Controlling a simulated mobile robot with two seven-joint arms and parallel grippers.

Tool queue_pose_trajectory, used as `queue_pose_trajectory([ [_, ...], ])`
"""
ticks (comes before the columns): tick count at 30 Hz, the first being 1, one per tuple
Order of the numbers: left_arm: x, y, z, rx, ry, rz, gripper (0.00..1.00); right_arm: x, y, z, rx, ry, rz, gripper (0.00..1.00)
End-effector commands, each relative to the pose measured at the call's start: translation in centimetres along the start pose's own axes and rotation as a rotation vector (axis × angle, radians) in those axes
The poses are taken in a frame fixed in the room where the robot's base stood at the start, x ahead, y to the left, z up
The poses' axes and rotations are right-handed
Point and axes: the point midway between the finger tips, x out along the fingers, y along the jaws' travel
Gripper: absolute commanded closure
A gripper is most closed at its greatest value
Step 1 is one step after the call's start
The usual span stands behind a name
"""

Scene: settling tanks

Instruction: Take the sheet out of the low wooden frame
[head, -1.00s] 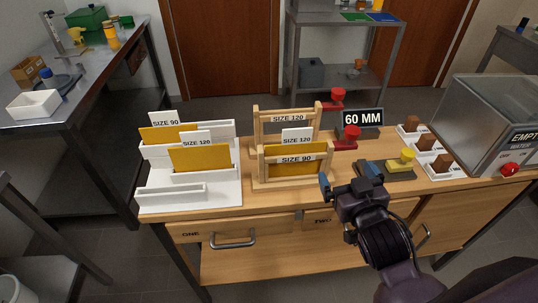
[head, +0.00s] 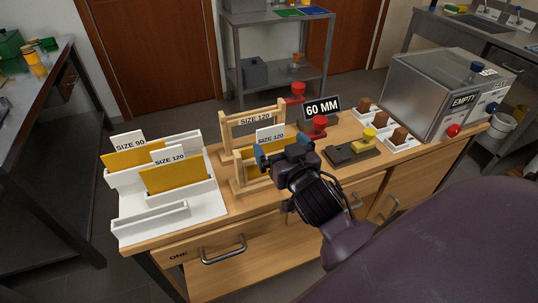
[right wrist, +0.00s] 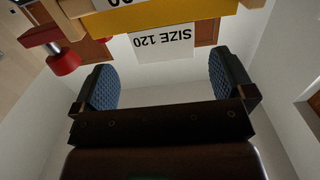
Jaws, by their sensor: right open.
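The low wooden frame (head: 237,178) stands at the front of the bench, just before a taller wooden frame (head: 282,113) marked SIZE 120. A yellow sheet (head: 252,168) with a white SIZE 120 tab (head: 270,134) stands upright in the low frame. My right gripper (head: 277,151) is open at the low frame and hides its right part and front label. In the right wrist view, the white tab (right wrist: 160,45) shows upside down between the open, empty fingers (right wrist: 160,65), with the yellow sheet (right wrist: 170,18) beyond. I cannot tell their exact distance. My left gripper is not in view.
A white rack (head: 203,208) holds two yellow sheets at left. To the right are red-knobbed pieces (head: 319,124), a 60 MM sign (head: 322,107), a black block with a yellow knob (head: 352,152), white trays with brown pieces (head: 400,138) and a metal tank (head: 425,92).

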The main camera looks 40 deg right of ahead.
Motion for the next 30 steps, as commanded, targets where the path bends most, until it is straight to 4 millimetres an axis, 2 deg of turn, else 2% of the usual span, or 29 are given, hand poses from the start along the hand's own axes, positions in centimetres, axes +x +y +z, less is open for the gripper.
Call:
queue_pose_trajectory([
  [3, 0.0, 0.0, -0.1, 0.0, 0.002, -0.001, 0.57, 1.4, 0.0, -0.1, -0.002, 0.001, 0.0, 0.0],
  [11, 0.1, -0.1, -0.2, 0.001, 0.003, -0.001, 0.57, 2.7, -0.1, -0.1, -0.001, 0.001, 0.0, 0.0],
  [21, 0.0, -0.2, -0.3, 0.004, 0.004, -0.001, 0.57, 6.7, -0.4, -0.3, -0.001, 0.0, -0.001, 0.0],
  [30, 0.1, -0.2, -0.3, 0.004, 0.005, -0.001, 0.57, 7.2, -0.3, -0.3, 0.0, 0.0, 0.0, 0.0],
])
